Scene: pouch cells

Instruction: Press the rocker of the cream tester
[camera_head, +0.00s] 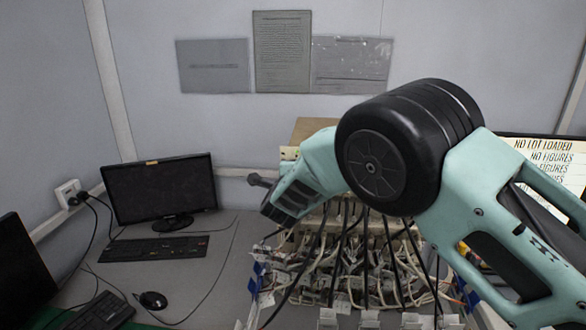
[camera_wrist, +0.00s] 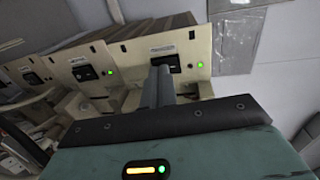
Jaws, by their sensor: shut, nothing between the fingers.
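Several cream testers stand in a row in the wrist view. The nearest cream tester (camera_wrist: 135,52) has a dark rocker (camera_wrist: 176,62) in a black surround and a lit green lamp (camera_wrist: 200,64). My gripper (camera_wrist: 161,72) is shut and empty, its fingertips directly in front of that rocker and partly covering it. I cannot tell whether they touch.
A second cream tester (camera_wrist: 65,65) also has a lit green lamp (camera_wrist: 109,72). Many cables (camera_head: 345,260) hang below the testers in the head view. A monitor (camera_head: 160,188) and keyboard (camera_head: 153,248) stand at left. A screen (camera_head: 550,165) at right reads "NO LOT LOADED".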

